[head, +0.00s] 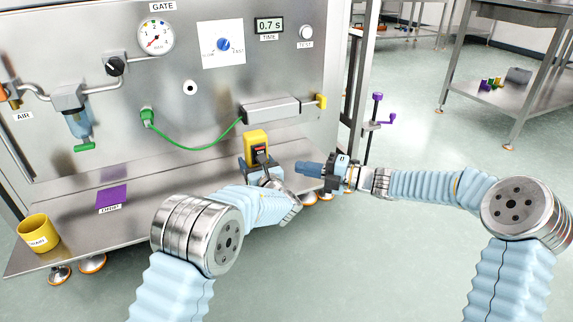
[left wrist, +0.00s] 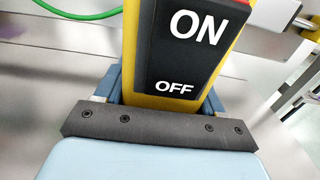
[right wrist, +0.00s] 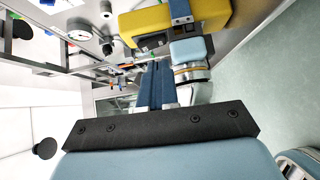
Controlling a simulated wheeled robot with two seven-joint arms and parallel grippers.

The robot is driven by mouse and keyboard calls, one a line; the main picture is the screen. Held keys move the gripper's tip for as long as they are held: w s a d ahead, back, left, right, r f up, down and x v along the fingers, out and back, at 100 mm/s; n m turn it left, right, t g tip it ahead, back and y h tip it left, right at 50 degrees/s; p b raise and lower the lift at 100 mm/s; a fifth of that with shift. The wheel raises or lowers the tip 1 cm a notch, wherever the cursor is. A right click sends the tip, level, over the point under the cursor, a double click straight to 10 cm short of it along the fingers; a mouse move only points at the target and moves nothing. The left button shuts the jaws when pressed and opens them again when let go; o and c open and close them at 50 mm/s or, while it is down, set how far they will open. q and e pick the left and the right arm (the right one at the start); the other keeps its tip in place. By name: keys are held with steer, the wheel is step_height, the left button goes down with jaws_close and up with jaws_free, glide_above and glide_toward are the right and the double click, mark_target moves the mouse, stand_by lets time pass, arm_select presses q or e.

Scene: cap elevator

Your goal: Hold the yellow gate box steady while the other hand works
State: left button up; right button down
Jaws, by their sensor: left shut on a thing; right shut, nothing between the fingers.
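The yellow gate box (head: 256,141) stands upright near the front right of the steel bench, with a black face. In the left wrist view, the box (left wrist: 136,32) shows a black panel marked ON and OFF. My left gripper (head: 257,170) is shut on its lower part, a blue finger on either side. My right gripper (head: 312,169) is shut and empty, just right of the box and apart from it. In the right wrist view, its blue fingers (right wrist: 155,85) lie together, and the box (right wrist: 150,24) appears beyond them with a left finger across it.
Behind the box, a grey cylinder (head: 272,110) is fixed to the panel, with a green hose (head: 190,147) running to it. A yellow cup (head: 38,232) and a purple block (head: 112,197) are on the bench at left. A purple-handled stand (head: 376,112) is at right.

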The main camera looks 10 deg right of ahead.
steer(key=shift+v, duration=1.75)
arm_select(q)
steer(key=o, duration=1.3)
